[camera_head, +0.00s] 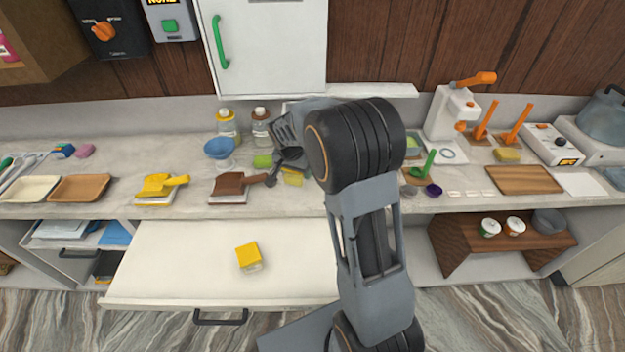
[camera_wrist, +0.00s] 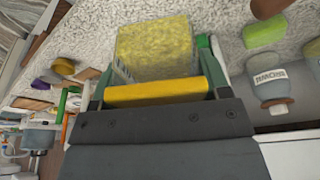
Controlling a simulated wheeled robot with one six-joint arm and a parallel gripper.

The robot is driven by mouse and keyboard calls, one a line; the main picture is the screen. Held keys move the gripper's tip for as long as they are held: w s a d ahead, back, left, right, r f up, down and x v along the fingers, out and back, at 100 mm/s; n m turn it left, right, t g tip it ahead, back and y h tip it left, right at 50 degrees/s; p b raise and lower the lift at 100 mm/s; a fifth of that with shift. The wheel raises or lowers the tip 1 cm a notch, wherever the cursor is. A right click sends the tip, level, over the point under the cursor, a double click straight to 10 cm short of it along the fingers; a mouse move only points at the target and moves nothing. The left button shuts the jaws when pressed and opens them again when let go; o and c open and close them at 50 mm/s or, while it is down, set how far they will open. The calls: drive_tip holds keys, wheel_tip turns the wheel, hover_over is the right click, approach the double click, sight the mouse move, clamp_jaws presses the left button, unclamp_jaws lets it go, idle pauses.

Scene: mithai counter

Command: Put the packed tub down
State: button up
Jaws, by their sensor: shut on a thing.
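My gripper (camera_wrist: 157,80) is shut on the packed tub (camera_wrist: 157,94), which has a yellow lid bar close to the jaws and clear walls around a yellow filling. The gripper's fingers stand on both sides of it. The tub hangs over or near the speckled counter; I cannot tell whether it touches. In the head view my arm hides most of the gripper. A second yellow-lidded tub (camera_head: 248,257) stands alone on the pulled-out white drawer surface (camera_head: 170,262).
The counter behind holds jars (camera_head: 228,127), a blue bowl (camera_head: 219,149), a green block (camera_head: 262,161), a dark ladle (camera_head: 290,154) and a brown tray (camera_head: 80,188). A white press (camera_head: 452,112) stands to the right. The drawer surface is bare around its tub.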

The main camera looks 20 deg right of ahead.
drive_tip(key=d+f, duration=0.2)
drive_tip(key=w+d+f+b, duration=0.1)
drive_tip(key=d+f, duration=0.1)
drive_tip(key=w+d+f, duration=0.1)
drive_tip(key=d+f, duration=0.1)
drive_tip(key=shift+s+b+x, duration=0.2)
drive_tip(key=shift+b+x, duration=0.65)
drive_tip(key=shift+x, duration=1.1)
drive_tip(key=shift+f, duration=0.2)
drive_tip(key=o, duration=1)
drive_tip(key=shift+r, duration=0.1)
